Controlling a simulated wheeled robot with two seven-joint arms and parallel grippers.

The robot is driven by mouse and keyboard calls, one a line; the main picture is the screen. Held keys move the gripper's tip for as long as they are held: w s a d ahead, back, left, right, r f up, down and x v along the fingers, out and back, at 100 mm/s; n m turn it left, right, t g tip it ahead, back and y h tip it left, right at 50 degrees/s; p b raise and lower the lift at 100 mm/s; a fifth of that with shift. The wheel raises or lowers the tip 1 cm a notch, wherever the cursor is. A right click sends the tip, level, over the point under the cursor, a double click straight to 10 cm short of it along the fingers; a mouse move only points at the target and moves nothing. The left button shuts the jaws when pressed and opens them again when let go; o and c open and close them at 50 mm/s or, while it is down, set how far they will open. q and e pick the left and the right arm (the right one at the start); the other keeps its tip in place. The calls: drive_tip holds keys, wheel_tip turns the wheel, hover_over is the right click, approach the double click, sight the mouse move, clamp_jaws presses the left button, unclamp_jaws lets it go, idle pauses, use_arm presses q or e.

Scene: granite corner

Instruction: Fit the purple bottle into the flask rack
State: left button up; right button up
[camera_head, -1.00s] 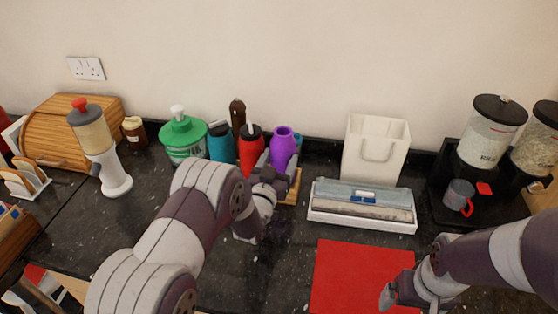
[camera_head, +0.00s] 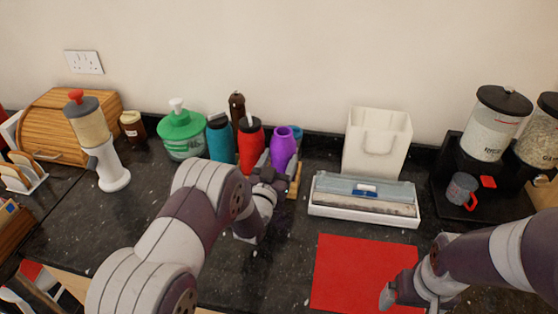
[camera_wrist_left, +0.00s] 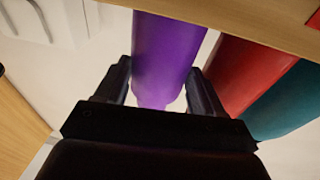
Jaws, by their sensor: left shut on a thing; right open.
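The purple bottle (camera_head: 283,150) is upright, to the right of the red bottle (camera_head: 249,146) and the teal bottle (camera_head: 219,140). My left gripper (camera_head: 264,168) is shut on it; the left wrist view shows the purple bottle (camera_wrist_left: 165,55) between both fingers. The wooden flask rack (camera_head: 295,184) shows at the bottle's right and below it. A wooden rail of the rack (camera_wrist_left: 230,12) crosses the top of the left wrist view. The bottle's base is hidden in the head view, so I cannot tell whether it is seated. My right gripper (camera_head: 408,297) is open, over the red mat's edge.
A dark brown bottle (camera_head: 237,106) stands behind the red one. A green-lidded container (camera_head: 182,132) is at left. A white-trayed box (camera_head: 363,203) lies right of the rack, with a cream bin (camera_head: 377,143) behind. The red mat (camera_head: 355,268) lies in front.

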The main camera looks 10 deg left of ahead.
sight(280, 142)
use_arm(q)
drive_tip(key=shift+f+b, duration=0.35)
drive_tip(key=shift+f, duration=0.1)
use_arm(e)
drive_tip(key=shift+f, duration=0.5)
use_arm(q)
drive_tip(key=o, duration=1.3)
use_arm(e)
drive_tip(key=shift+r, duration=0.1)
use_arm(q)
drive_tip(key=shift+o, duration=0.2)
wheel_tip(280, 142, up, 7)
drive_tip(key=p, duration=0.6)
drive_tip(key=shift+f, duration=0.15)
drive_tip(key=shift+s+f+p, duration=0.1)
drive_tip(key=shift+f+p, duration=0.1)
drive_tip(key=shift+p, duration=0.6)
wheel_tip(280, 142, down, 7)
drive_tip(key=b, duration=0.5)
wheel_tip(280, 142, up, 12)
drive_tip(key=p, duration=1.3)
drive_tip(key=shift+r, duration=0.25)
use_arm(e)
wheel_tip(280, 142, up, 16)
drive_tip(key=shift+f, duration=0.25)
drive_tip(key=shift+s, duration=0.1)
